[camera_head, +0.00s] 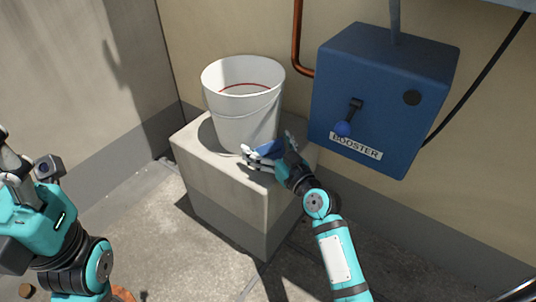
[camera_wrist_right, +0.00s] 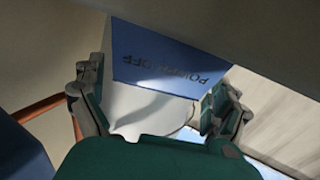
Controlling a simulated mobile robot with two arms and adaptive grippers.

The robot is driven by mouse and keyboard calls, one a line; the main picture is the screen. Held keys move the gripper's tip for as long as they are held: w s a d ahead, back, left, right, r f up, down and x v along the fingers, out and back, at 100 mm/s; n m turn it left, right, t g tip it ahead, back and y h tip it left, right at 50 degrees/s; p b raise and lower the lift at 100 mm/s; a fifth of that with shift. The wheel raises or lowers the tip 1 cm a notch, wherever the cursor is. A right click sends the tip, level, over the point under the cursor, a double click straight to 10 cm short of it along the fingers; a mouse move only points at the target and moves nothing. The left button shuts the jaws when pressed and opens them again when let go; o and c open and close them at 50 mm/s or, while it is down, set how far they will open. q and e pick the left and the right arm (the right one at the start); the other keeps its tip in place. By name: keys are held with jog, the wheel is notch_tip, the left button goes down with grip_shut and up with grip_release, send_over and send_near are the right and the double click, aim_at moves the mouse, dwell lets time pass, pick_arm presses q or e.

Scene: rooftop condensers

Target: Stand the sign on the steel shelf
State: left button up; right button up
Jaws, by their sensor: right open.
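The blue sign (camera_head: 265,148) is at the front of the concrete block's top, just before the white bucket, and is partly hidden by my right gripper. In the right wrist view the sign (camera_wrist_right: 150,60) shows dark lettering reading "POWER OFF", upside down. My right gripper (camera_head: 270,152) is open around the sign, with a finger on each side in the wrist view; I cannot tell whether they touch it. My left gripper (camera_head: 28,168) is at the left edge, partly cut off, away from the sign. I cannot make out the steel shelf with certainty.
The white bucket (camera_head: 240,120) stands on the concrete block (camera_head: 220,165) close behind my right gripper. A blue booster box (camera_head: 380,90) with a lever juts from the wall at right. A copper pipe (camera_head: 297,40) runs down the wall. A grey-blue edge (camera_head: 505,4) shows at top right.

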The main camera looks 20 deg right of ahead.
jog(key=shift+c, duration=0.3)
jog(key=c, duration=0.9)
